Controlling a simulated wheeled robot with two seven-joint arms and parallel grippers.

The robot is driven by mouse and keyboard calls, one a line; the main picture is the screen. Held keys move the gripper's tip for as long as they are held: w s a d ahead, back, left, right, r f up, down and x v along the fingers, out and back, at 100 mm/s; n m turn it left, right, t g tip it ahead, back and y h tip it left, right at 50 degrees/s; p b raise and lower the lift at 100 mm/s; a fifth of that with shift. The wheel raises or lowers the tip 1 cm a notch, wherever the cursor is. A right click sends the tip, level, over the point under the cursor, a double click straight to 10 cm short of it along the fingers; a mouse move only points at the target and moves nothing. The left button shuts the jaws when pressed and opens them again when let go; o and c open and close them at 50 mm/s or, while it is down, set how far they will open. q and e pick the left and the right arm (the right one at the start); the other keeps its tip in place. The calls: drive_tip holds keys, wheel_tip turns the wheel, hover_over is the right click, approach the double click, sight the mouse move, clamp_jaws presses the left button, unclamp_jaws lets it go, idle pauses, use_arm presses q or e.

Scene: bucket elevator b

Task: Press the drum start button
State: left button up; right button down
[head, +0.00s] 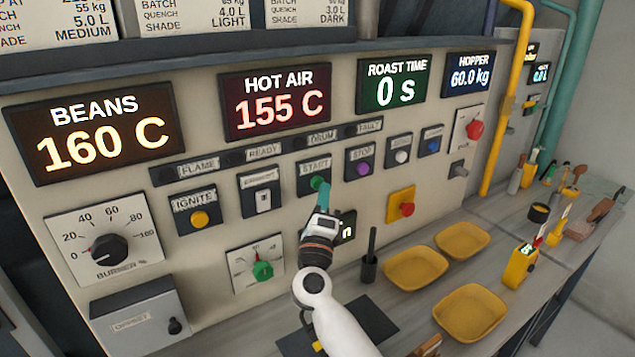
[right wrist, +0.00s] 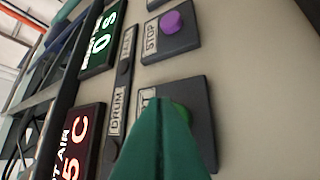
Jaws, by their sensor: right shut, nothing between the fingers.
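The green START button (head: 317,183) sits on a dark plate on the cream control panel, below the DRUM label (head: 322,136). My right gripper (head: 323,192) is shut and empty, with its green fingertips at the button in the head view. In the right wrist view the shut fingers (right wrist: 165,140) cover part of the green button (right wrist: 183,112). I cannot tell whether the tips touch it or whether it is pushed in. The roast time display (head: 393,82) reads 0 s. My left gripper is not in view.
The purple STOP button (head: 363,167) is just right of START. The yellow IGNITE button (head: 199,218) and a switch (head: 263,200) are to the left. A red knob on a yellow plate (head: 401,205) is lower right. Yellow trays (head: 416,269) and a dark cup stand on the bench.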

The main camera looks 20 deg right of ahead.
drive_tip(key=shift+w, duration=0.45)
idle(0.7)
drive_tip(key=shift+s, duration=0.15)
drive_tip(key=shift+s+d+p, duration=0.1)
drive_tip(key=shift+s+p, duration=0.3)
drive_tip(key=shift+s, duration=0.4)
drive_tip(key=s+p, duration=0.1)
drive_tip(key=s, duration=0.3)
drive_tip(key=s+p, duration=0.1)
drive_tip(key=s, duration=0.1)
drive_tip(key=shift+d+p, duration=0.3)
drive_tip(key=shift+d, duration=0.1)
idle(0.5)
